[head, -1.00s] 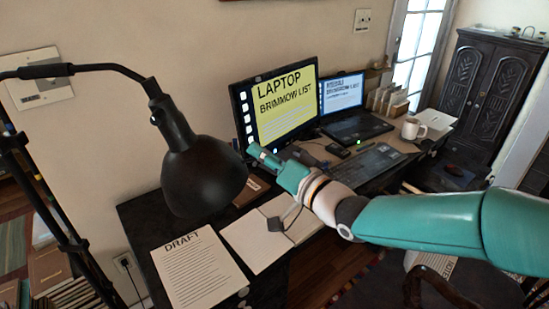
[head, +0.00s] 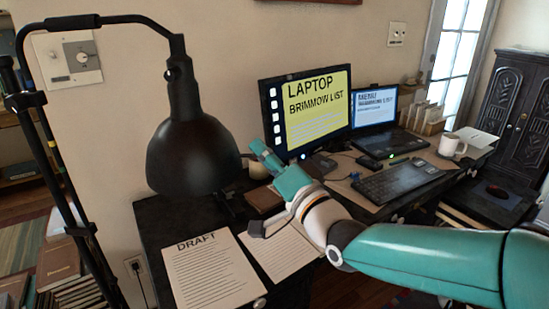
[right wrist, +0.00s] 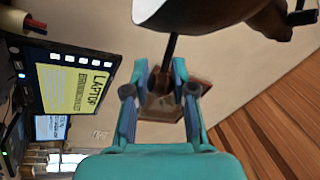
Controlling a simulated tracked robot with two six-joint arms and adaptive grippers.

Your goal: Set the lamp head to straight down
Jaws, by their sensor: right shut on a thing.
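The black lamp head (head: 193,155) hangs from the bent arm of the floor lamp at left. Its shade opens downward, close to upright in the head view. In the right wrist view its pale inside (right wrist: 165,10) shows at the top, and a thin dark rod (right wrist: 171,50) runs from it down between my fingers. My right gripper (head: 256,147) is at the right side of the shade; in the right wrist view the gripper (right wrist: 159,82) has its fingers either side of the rod, shut on it. My left gripper is not in view.
The lamp stand (head: 62,190) rises at left. A monitor (head: 312,110), laptop (head: 375,110), keyboard (head: 402,180) and mug (head: 452,145) stand to the right.

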